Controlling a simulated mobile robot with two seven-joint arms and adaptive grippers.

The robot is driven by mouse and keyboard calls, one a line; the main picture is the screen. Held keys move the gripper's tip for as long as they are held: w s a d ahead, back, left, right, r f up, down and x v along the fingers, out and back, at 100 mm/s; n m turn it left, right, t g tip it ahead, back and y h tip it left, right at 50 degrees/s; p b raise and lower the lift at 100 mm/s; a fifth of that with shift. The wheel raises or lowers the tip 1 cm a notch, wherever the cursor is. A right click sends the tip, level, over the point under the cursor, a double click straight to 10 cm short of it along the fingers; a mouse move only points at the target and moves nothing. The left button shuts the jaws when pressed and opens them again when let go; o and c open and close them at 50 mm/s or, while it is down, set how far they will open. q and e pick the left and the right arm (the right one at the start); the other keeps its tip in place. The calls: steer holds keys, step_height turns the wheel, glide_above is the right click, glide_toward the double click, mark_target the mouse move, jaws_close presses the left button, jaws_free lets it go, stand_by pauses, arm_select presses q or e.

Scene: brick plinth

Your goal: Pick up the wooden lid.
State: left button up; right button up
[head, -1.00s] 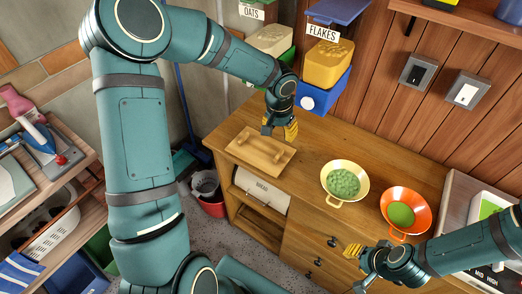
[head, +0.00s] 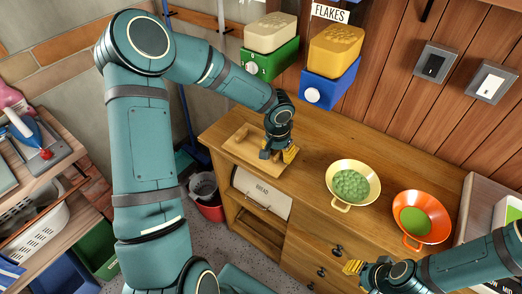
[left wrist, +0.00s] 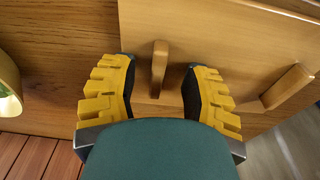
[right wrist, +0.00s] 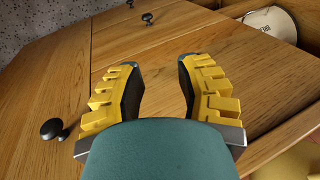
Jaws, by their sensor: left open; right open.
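The wooden lid (head: 238,150) is a flat board with two upright handles, lying on the counter's left end above the bread bin. In the left wrist view the board (left wrist: 215,45) shows with one handle (left wrist: 159,68) between my open fingers and the other handle (left wrist: 287,87) off to the right. My left gripper (head: 277,153) is open at the lid's right end; its fingers (left wrist: 160,88) stand on either side of the near handle, with gaps on both sides. My right gripper (head: 357,268) is open and empty in front of the drawers, well away from the lid.
A yellow colander (head: 341,201) with green contents and an orange colander (head: 404,237) stand right of the lid on the counter (head: 310,160). Flakes (head: 333,60) and green (head: 270,62) dispensers hang on the wall behind. A bread bin (head: 262,195) sits below the lid.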

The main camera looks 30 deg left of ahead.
arm_select(q)
steer(key=shift+d+f, duration=0.2)
steer(key=shift+f, duration=0.05)
steer(key=shift+o, duration=0.3)
steer(key=shift+a, duration=0.1)
jaws_close()
steer(key=shift+r, duration=0.15)
